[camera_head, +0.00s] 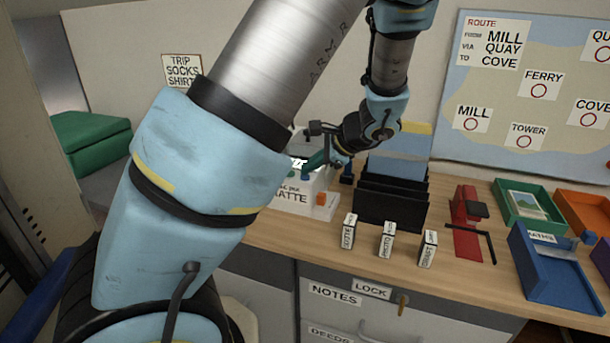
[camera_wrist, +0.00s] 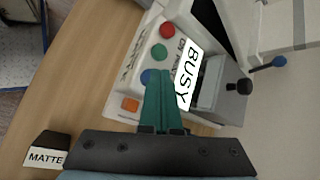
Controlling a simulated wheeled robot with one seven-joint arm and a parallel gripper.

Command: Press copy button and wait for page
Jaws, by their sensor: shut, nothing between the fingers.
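The white copier (camera_wrist: 125,80) stands at the back of the desk, and it shows partly behind my arm in the head view (camera_head: 318,205). In the wrist view its panel has a red button (camera_wrist: 167,31), a green button (camera_wrist: 159,52), a blue button (camera_wrist: 147,76) and an orange button (camera_wrist: 130,104). Its display (camera_wrist: 188,75) reads BUSY. My gripper (camera_wrist: 161,74) is shut and empty, its green fingertips over the panel beside the blue button and partly covering it. I cannot tell whether they touch it. The small print on the panel is unreadable. No page is visible coming out.
A block labelled MATTE (camera_wrist: 45,152) stands near the copier. A black file rack (camera_head: 390,208), several small labelled blocks (camera_head: 387,240), a red tool (camera_head: 466,220), a green tray (camera_head: 505,212) and a blue tray (camera_head: 545,285) occupy the desk to the right.

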